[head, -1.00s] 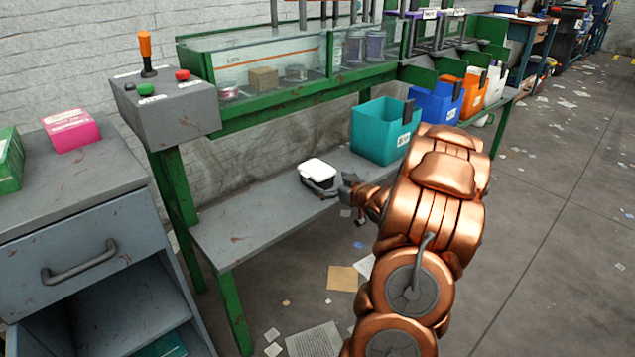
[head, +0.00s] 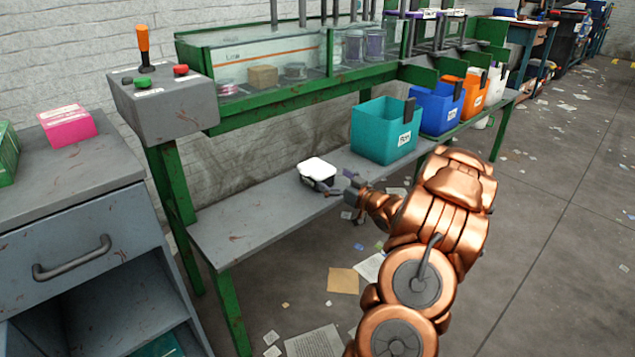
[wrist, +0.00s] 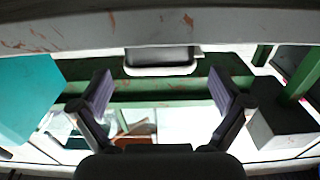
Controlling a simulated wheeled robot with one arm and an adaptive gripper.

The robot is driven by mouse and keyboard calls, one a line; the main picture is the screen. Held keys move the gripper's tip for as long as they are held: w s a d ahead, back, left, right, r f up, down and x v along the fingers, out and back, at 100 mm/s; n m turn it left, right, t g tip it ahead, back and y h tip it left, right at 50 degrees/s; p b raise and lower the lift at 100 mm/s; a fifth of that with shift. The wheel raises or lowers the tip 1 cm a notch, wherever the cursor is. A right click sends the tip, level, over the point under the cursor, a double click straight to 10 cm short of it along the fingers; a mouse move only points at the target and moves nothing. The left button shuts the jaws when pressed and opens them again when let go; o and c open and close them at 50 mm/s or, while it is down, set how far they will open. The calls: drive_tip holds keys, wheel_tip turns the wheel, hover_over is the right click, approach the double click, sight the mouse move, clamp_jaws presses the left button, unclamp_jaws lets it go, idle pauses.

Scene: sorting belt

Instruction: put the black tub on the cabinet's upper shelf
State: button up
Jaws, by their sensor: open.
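The black tub (head: 316,182) with a white top stands on the grey plank (head: 250,222) under the belt, near its front edge. In the wrist view the tub (wrist: 160,58) shows beyond the fingertips, roughly centred between them. My gripper (head: 341,183) is open and empty, just right of the tub in the head view. Its two spread fingers also show in the wrist view (wrist: 160,90). I cannot tell whether a finger touches the tub. The grey-blue cabinet (head: 85,225) stands at the left, with a drawer and an open shelf space (head: 125,285) below it.
A teal bin (head: 385,132) stands right of the tub, then blue (head: 438,108) and orange (head: 472,95) bins. A control box (head: 165,105) is above the plank's left end. Pink (head: 67,126) and green boxes sit on the cabinet top. Papers litter the floor.

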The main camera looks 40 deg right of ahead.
sight(329, 177)
drive_tip(key=shift+w+f+b, duration=0.1)
drive_tip(key=shift+w+b, duration=0.35)
drive_tip(key=shift+w, duration=1.15)
drive_tip(key=c, duration=0.7)
